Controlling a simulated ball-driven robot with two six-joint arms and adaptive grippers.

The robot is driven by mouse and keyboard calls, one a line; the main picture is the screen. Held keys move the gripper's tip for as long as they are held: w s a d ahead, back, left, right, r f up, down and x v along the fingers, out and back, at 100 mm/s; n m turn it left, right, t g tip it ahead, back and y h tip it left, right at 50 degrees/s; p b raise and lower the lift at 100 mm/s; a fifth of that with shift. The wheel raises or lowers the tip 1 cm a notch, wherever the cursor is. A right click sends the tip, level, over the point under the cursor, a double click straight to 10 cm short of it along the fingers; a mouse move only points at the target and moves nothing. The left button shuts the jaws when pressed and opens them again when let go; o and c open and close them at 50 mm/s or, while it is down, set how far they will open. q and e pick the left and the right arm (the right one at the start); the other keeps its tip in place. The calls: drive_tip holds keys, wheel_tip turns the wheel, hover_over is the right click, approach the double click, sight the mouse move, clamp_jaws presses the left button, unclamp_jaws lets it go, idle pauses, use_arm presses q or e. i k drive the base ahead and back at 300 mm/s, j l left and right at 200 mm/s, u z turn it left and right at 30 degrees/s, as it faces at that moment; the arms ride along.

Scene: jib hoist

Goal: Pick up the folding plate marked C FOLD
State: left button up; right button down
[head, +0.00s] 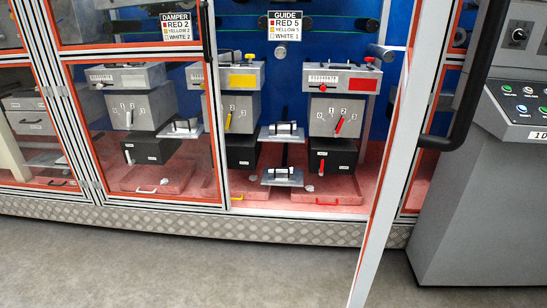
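No plate with a readable C FOLD mark shows in the head view. Two small silvery plates with black and white parts on top sit between the machine units behind the front frame: an upper plate (268,136) and a lower plate (270,181). A similar silvery plate (170,132) is further left, behind a clear panel. Any lettering on them is too small to read. Neither of my grippers is in view.
A clear door with a white and orange frame (384,190) stands open at the right, its edge reaching toward me. Grey units with red (363,85) and yellow (242,82) blocks stand inside. A control console (475,190) is at the right. The grey floor (180,265) is clear.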

sight(286, 173)
drive_tip(key=i+j+z, duration=0.1)
drive_tip(key=j, duration=0.25)
drive_tip(key=i+j+z, duration=0.1)
drive_tip(key=i+j, duration=0.15)
drive_tip(key=i+j+z, duration=0.1)
drive_tip(key=j, duration=0.35)
drive_tip(key=i+j+z, duration=0.1)
drive_tip(key=j, duration=0.25)
drive_tip(key=i+j+z, duration=0.1)
drive_tip(key=i, duration=0.3)
drive_tip(key=i+j, duration=0.15)
drive_tip(key=i, duration=0.3)
drive_tip(key=i+j+z, duration=0.15)
drive_tip(key=i, duration=0.25)
